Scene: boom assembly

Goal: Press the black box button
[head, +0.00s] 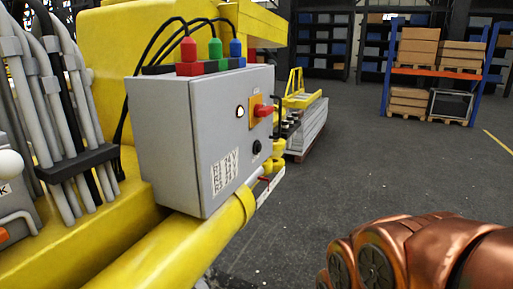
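A grey control box (165,130) is fixed on a yellow boom (180,245), left of centre. Its right-hand face bears a round black button (257,147) low down, a red rotary switch (263,110) on a yellow-orange plate above it, and a small pale round light or button (240,111) to the left of the switch. A white label with dark writing is low on the same face. Copper-coloured links of my arm fill the bottom right corner, apart from the box. My gripper is not in view.
Red, green and blue connectors (215,50) with black cables stand on top of the box. Grey hoses (60,110) run down at the left. Open dark floor (350,165) lies to the right. A rack with cardboard boxes (418,45) stands far back.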

